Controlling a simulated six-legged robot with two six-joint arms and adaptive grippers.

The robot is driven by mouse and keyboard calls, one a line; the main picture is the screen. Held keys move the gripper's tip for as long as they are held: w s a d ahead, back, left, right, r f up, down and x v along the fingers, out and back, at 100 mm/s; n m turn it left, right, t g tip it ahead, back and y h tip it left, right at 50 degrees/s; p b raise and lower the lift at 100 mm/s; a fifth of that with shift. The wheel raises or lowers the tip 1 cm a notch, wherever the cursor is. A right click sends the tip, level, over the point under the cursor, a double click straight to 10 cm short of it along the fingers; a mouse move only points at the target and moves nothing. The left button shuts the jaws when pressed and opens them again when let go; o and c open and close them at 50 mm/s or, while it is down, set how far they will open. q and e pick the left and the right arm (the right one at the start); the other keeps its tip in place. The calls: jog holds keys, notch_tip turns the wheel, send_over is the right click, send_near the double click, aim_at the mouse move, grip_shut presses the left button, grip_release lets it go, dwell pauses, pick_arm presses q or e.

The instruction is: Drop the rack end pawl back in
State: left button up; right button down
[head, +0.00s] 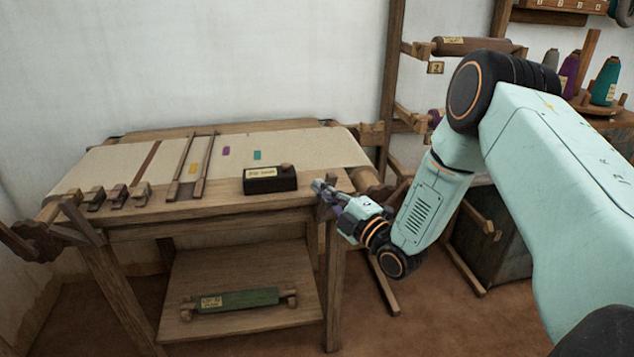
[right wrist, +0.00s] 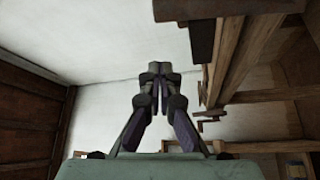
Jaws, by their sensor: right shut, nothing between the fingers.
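My right gripper (head: 321,188) is at the right front corner of the wooden loom table (head: 230,203), near its edge. In the right wrist view its fingers (right wrist: 155,75) are shut together with nothing between them. A wooden rack (head: 390,75) stands right of the table, partly behind my right arm. It bears a brown roll (head: 450,46) and a label marked 2 (head: 435,68). I cannot pick out the rack end pawl for certain. Wooden beams (right wrist: 215,50) show beyond the fingers in the wrist view. My left gripper is not in view.
A dark box with a pale label (head: 270,179) sits on the table, left of my gripper. Several small wooden blocks (head: 115,195) line the left front. A green roller (head: 236,299) lies on the lower shelf. Thread cones (head: 605,82) stand far right.

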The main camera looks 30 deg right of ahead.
jog(key=p+v, duration=0.1)
jog(key=v, duration=0.6)
jog(key=shift+f, duration=0.1)
jog(key=shift+w, duration=0.1)
jog(key=s+a+f+m+g+h, duration=0.2)
jog(key=s+f+m+g, duration=0.3)
jog(key=f+m, duration=0.25)
jog(key=s+a+f+m+g+h, duration=0.15)
jog(key=s+f+m+g, duration=0.25)
jog(key=f+m, duration=0.4)
jog(key=s+a+f+m+g, duration=0.1)
jog(key=s+a+f+g, duration=0.1)
jog(key=s, duration=0.6)
jog(key=s+a+f+g+h, duration=0.1)
jog(key=s+g, duration=0.3)
jog(key=s, duration=0.5)
jog(key=s+a+f+m+g, duration=0.1)
jog(key=s+f+g, duration=0.3)
jog(key=s, duration=0.5)
jog(key=shift+s+a+m, duration=0.25)
jog(key=shift+a+m, duration=0.1)
jog(key=shift+a, duration=0.55)
